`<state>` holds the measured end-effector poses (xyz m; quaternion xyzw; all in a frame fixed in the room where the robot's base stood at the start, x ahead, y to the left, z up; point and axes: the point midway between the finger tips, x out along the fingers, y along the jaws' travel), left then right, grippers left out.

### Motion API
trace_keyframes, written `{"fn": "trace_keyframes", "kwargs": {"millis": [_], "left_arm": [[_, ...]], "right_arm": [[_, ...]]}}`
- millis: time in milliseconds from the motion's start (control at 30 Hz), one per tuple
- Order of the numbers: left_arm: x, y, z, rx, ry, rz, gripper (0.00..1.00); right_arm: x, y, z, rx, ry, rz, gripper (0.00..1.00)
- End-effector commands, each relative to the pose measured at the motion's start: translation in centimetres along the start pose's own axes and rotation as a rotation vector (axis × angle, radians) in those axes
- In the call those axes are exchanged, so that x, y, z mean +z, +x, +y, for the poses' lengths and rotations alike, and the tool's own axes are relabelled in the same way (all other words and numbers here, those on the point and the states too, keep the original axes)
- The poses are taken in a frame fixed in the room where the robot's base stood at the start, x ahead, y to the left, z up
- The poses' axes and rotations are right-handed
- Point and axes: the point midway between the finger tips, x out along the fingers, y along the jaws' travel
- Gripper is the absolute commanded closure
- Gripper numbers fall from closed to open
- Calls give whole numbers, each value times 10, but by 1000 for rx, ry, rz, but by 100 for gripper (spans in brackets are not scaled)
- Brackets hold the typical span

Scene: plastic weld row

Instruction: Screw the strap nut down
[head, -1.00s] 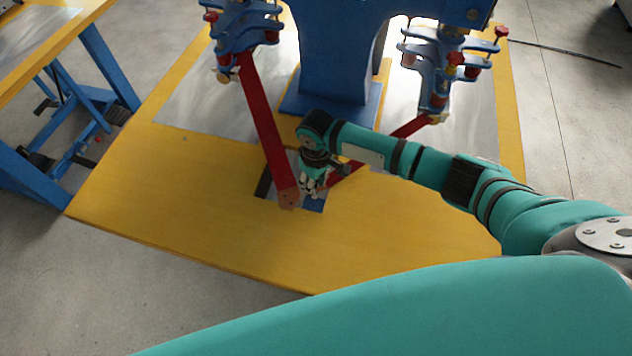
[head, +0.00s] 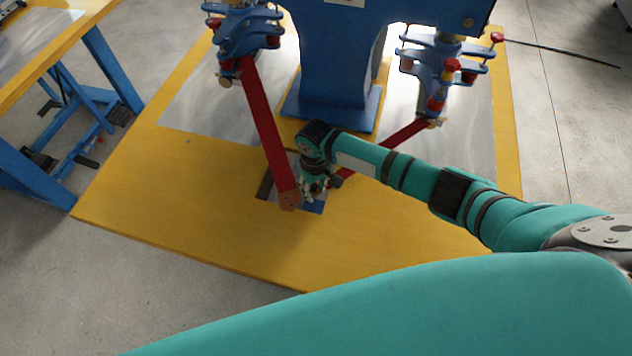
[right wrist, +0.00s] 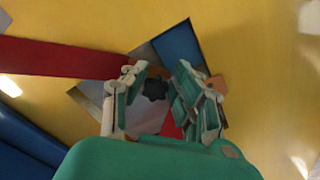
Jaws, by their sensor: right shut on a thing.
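The strap nut (right wrist: 155,88) is a small dark lobed knob in the right wrist view, between my right fingertips. My right gripper (right wrist: 154,82) points down over it and is shut on it. In the head view the right gripper (head: 312,192) is low over a square recess, and the nut is hidden there. A long red strap (head: 265,130) slants down from the upper left and ends beside the gripper. A second red strap (head: 404,133) comes from the right and passes behind my forearm. My left gripper is not in view.
The yellow table (head: 190,200) is clear in front and to the left. A blue machine column (head: 338,65) stands behind the gripper, with blue clamp heads (head: 243,35) and (head: 443,65) on either side. Another yellow table with blue legs (head: 112,75) stands at left.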

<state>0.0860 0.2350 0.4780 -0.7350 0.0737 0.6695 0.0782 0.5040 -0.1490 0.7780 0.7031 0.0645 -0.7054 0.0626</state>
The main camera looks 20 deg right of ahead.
Motion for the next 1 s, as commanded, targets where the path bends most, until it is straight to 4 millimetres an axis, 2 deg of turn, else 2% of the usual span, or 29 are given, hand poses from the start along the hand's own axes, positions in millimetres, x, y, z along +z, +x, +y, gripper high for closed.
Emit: {"fn": "trace_keyframes", "kwargs": {"millis": [33, 267, 400, 700, 833, 1000], "left_arm": [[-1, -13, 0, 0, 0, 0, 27], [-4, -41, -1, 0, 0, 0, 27], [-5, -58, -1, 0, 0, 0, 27], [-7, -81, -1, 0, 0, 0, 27], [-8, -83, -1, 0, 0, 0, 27], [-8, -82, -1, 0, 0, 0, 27]], "right_arm": [[-2, -8, -1, 0, 68, 3, 90], [-6, -8, -4, -1, 414, 6, 90], [-8, -8, -6, -3, 669, 7, 90], [-14, -5, -12, -6, 1266, 10, 90], [-15, -3, -12, -4, 1405, 13, 90], [-16, -2, -11, -3, 1432, 15, 90]]}}
